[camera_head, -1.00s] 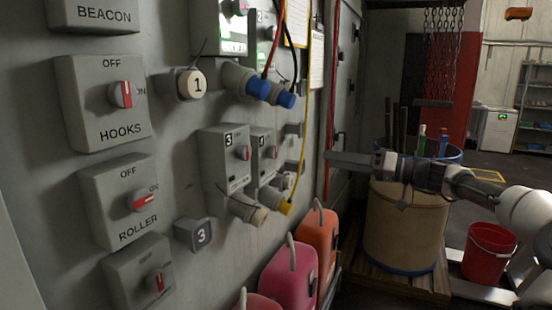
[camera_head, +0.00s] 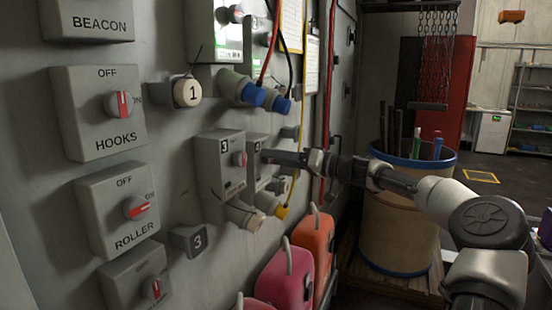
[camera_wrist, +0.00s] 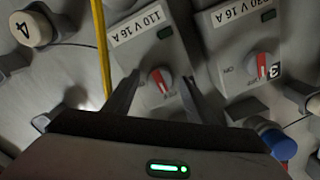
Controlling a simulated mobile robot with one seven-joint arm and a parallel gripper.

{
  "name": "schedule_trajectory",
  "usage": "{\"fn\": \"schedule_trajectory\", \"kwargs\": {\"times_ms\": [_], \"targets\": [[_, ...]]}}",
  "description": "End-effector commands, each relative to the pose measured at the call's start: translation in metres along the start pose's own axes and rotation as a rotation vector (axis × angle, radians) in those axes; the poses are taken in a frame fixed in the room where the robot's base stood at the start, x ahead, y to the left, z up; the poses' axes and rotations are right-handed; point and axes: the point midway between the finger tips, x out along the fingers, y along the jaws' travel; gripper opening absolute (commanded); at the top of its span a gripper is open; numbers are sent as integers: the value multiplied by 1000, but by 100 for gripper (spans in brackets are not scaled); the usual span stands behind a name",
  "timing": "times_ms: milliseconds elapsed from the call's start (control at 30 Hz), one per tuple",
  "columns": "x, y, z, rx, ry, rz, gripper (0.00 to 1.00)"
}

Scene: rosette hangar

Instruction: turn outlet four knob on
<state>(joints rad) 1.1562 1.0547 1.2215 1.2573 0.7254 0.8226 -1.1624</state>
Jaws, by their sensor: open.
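The outlet four box (camera_head: 256,150) is a grey wall unit behind the outlet three box (camera_head: 211,165), mostly hidden by it and by my gripper (camera_head: 268,156). In the wrist view the outlet four box (camera_wrist: 148,45) bears a "110 V 16A" label. Its round knob with a red bar (camera_wrist: 160,80) sits between the fingertips of my open gripper (camera_wrist: 160,88). The fingers straddle the knob; contact is not clear. The outlet three knob (camera_wrist: 262,66) is to the right, outside the fingers. A round cap marked 4 (camera_wrist: 31,29) is at upper left.
A yellow cable (camera_wrist: 99,45) runs close left of the fingers. A blue plug (camera_wrist: 277,140) is at lower right. Below the outlets stand pink (camera_head: 286,273) and orange (camera_head: 313,243) canisters. A large drum (camera_head: 395,230) stands behind my arm.

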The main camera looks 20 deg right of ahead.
Motion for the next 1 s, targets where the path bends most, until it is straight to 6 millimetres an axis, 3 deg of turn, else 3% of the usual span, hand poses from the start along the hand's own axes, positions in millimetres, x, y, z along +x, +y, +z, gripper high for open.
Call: {"fn": "schedule_trajectory", "kwargs": {"times_ms": [267,533,1000], "targets": [[2,0,0,1,0,1,51],[2,0,0,1,0,1,10],[2,1,1,126,-2,1,10]]}}
